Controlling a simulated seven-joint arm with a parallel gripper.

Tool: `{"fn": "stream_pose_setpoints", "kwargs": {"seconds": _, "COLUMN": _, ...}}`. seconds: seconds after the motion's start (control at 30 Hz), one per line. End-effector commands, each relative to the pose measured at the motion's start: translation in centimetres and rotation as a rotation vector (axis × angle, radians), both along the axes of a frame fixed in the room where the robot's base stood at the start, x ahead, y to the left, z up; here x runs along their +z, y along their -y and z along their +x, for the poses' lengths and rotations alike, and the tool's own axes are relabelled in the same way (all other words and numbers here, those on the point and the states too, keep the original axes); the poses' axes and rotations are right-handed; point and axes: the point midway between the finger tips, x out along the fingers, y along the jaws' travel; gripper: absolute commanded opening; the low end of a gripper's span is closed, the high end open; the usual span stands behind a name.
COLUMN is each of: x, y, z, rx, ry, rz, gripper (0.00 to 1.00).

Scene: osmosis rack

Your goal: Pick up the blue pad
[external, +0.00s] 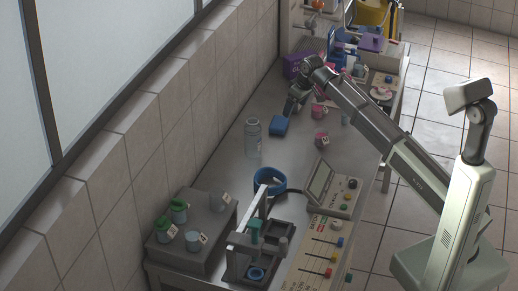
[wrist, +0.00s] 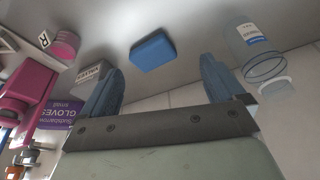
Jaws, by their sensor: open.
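The blue pad (external: 279,125) is a small flat block lying on the grey table, a little right of the clear bottle. My gripper (external: 293,104) is just behind and above it in the external view, and appears apart from it. In the wrist view, the blue pad (wrist: 152,51) shows beyond the gap between the two fingertips. My gripper (wrist: 161,67) is open there, with nothing between its fingers.
A clear bottle (external: 253,138) stands left of the pad; it shows at right in the wrist view (wrist: 262,60). Pink containers (external: 320,139) stand to the right. A purple glove box (wrist: 62,114) is at left in the wrist view. The table in front of the pad is clear.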

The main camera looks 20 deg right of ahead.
Motion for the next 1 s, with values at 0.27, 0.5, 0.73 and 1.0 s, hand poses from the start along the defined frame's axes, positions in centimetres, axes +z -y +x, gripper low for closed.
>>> {"fn": "stream_pose_setpoints", "kwargs": {"seconds": 0.27, "x": 1.4, "y": -3.0, "z": 9.5, "rx": -0.35, "ry": -0.164, "rz": 0.002, "gripper": 0.96}}
{"fn": "stream_pose_setpoints", "kwargs": {"seconds": 0.5, "x": 2.0, "y": -2.6, "z": 10.0, "rx": -0.783, "ry": -0.276, "rz": 0.007, "gripper": 0.96}}
{"fn": "stream_pose_setpoints", "kwargs": {"seconds": 0.73, "x": 1.9, "y": -2.2, "z": 8.9, "rx": -1.076, "ry": -0.322, "rz": 0.019, "gripper": 0.96}}
{"fn": "stream_pose_setpoints", "kwargs": {"seconds": 1.0, "x": 1.4, "y": -2.2, "z": 8.8, "rx": -1.172, "ry": -0.325, "rz": 0.034, "gripper": 0.96}}
